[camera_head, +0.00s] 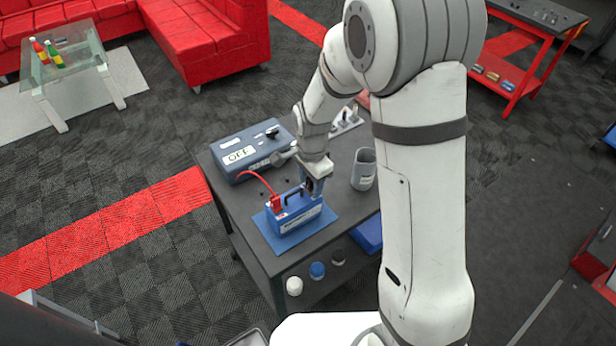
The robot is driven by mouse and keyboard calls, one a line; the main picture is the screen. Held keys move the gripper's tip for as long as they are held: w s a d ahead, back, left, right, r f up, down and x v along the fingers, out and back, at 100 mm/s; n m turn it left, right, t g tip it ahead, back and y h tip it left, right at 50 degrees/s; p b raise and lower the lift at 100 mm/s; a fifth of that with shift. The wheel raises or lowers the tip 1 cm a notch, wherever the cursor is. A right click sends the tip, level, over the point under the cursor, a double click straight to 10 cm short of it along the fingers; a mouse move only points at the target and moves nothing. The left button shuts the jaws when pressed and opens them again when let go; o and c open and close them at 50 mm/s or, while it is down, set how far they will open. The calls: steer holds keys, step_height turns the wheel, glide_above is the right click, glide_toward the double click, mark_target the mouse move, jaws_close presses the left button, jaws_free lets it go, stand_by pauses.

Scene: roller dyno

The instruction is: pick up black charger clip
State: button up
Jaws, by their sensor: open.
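A blue battery (297,216) with a black handle stands on a blue mat (263,226) on the dark table. A red clip (276,203) with a red cable is at the battery's left end. My gripper (314,188) points down at the battery's right end, with its jaws open. A small dark shape shows at the jaws, but I cannot tell whether it is the black charger clip or part of the gripper. The blue-grey charger (250,151), marked OFF, sits behind the battery. A black part (272,132) lies on top of it; I cannot tell what it is.
A grey cup (363,170) stands to the right of my gripper on the table (262,252). White, blue and black round pieces line the table's front. A blue bin (369,235) is below at the right. My arm hides part of the table's right side.

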steer(key=shift+c, duration=0.5)
jaws_close()
